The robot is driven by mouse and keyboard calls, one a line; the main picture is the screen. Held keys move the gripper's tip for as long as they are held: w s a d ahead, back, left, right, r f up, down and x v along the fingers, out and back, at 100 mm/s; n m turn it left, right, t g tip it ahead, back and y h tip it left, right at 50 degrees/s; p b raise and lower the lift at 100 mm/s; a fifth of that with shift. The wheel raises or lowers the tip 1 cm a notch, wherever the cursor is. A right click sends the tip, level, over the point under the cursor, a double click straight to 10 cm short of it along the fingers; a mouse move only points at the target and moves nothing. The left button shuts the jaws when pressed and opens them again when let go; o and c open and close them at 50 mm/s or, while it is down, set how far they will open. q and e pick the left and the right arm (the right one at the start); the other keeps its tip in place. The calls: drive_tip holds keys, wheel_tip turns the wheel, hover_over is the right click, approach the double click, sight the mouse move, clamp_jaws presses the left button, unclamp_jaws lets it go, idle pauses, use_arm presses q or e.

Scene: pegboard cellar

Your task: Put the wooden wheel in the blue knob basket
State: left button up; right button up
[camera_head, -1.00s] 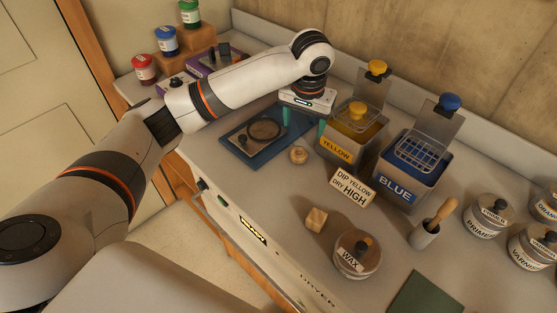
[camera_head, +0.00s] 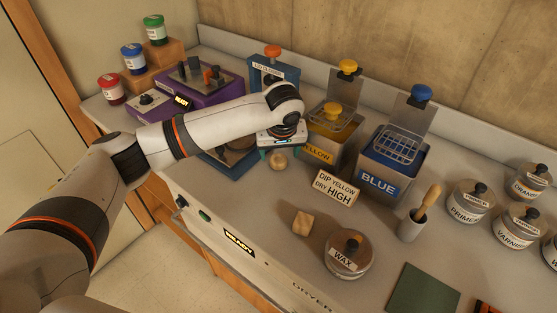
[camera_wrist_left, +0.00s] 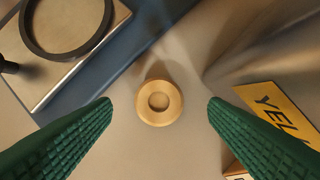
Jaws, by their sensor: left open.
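The wooden wheel (camera_head: 278,161) is a small pale ring-shaped piece lying flat on the counter, in front of the yellow tank. In the left wrist view the wheel (camera_wrist_left: 160,103) shows whole, with a round recess in its middle. My left gripper (camera_head: 282,153) is open just above it, its green fingers on either side of the wheel and apart from it. The blue knob basket (camera_head: 398,147) is a wire basket with a tall back plate and blue knob, sitting in the tank labelled BLUE (camera_head: 378,182). My right gripper is not in view.
The YELLOW tank (camera_head: 318,152) with its yellow-knobbed basket stands between the wheel and the blue tank. A sign (camera_head: 335,186) reads DIP YELLOW, DRY HIGH. A wooden block (camera_head: 303,223), WAX jar (camera_head: 348,255) and brush cup (camera_head: 411,227) stand nearer the front.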

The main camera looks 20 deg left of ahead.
sight(279, 160)
use_arm(q)
drive_tip(key=x, duration=0.3)
drive_tip(key=shift+s+f, duration=0.1)
drive_tip(key=shift+f, duration=0.05)
drive_tip(key=shift+c, duration=0.4)
drive_tip(key=c, duration=1.1)
drive_tip(key=shift+o, duration=0.2)
